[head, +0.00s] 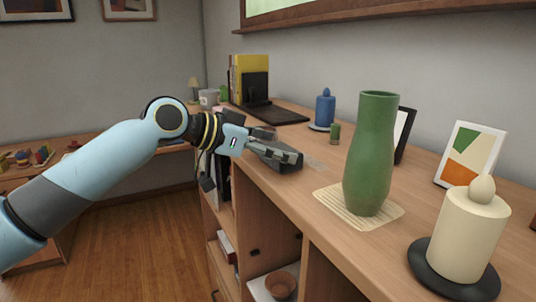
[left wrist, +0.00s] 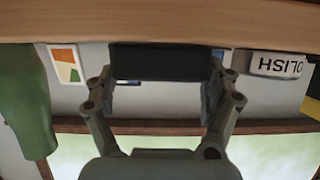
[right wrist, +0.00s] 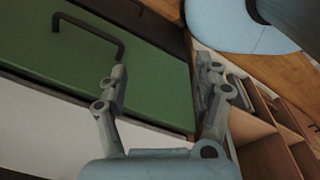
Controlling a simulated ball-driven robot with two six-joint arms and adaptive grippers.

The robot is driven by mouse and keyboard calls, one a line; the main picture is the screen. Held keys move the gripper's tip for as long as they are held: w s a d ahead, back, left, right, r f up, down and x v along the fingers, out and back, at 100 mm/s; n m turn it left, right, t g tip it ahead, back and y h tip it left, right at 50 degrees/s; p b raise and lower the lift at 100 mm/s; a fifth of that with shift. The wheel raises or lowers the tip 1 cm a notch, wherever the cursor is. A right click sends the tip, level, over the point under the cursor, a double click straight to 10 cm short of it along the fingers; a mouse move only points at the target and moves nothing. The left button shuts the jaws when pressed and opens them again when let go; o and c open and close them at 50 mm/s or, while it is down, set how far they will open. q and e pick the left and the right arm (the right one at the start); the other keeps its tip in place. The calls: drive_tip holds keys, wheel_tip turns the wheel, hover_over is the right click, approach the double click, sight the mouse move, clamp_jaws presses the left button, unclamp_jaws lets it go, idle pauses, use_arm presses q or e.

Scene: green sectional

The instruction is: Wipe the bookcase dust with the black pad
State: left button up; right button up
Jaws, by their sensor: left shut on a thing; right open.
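My left gripper (head: 286,154) is shut on the black pad (head: 270,160), at the front part of the bookcase top (head: 290,190). The left wrist view shows the dark pad (left wrist: 165,62) between both fingers, by the edge of the wooden top. I cannot tell whether the pad touches the wood. A faint greyish dust patch (head: 316,163) shows on the top just right of the gripper. Any dust under the pad is hidden. My right gripper (right wrist: 160,80) is open and empty, away from the bookcase top.
A green vase (head: 370,155) on a woven mat (head: 330,197) stands right of the pad. A black bookend (head: 256,95) is farther back. A green panel (right wrist: 130,75) lies behind my right gripper.

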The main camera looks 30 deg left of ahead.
sight(307, 158)
use_arm(q)
drive_tip(key=shift+w+d, duration=0.5)
drive_tip(key=shift+w, duration=0.35)
drive_tip(key=shift+w+d+b, duration=0.25)
drive_tip(key=shift+w+d, duration=0.3)
drive_tip(key=shift+w, duration=0.35)
drive_tip(key=shift+w+d+b, duration=0.3)
drive_tip(key=shift+w+d, duration=0.2)
drive_tip(key=shift+w, duration=0.4)
drive_tip(key=shift+w+d+b, duration=0.25)
drive_tip(key=shift+w+d, duration=0.3)
drive_tip(key=shift+w, duration=0.35)
drive_tip(key=shift+r, duration=0.1)
drive_tip(key=shift+r+p, duration=0.45)
drive_tip(key=shift+r, duration=0.1)
drive_tip(key=r+p, duration=0.3)
drive_tip(key=shift+w+d+r, duration=0.25)
drive_tip(key=shift+w+d, duration=0.1)
drive_tip(key=shift+w, duration=0.05)
drive_tip(key=shift+r+p, duration=0.4)
drive_tip(key=shift+p, duration=0.05)
drive_tip(key=shift+s+a+r, duration=0.15)
drive_tip(key=shift+r, duration=0.15)
drive_tip(key=shift+s+a+f, duration=0.1)
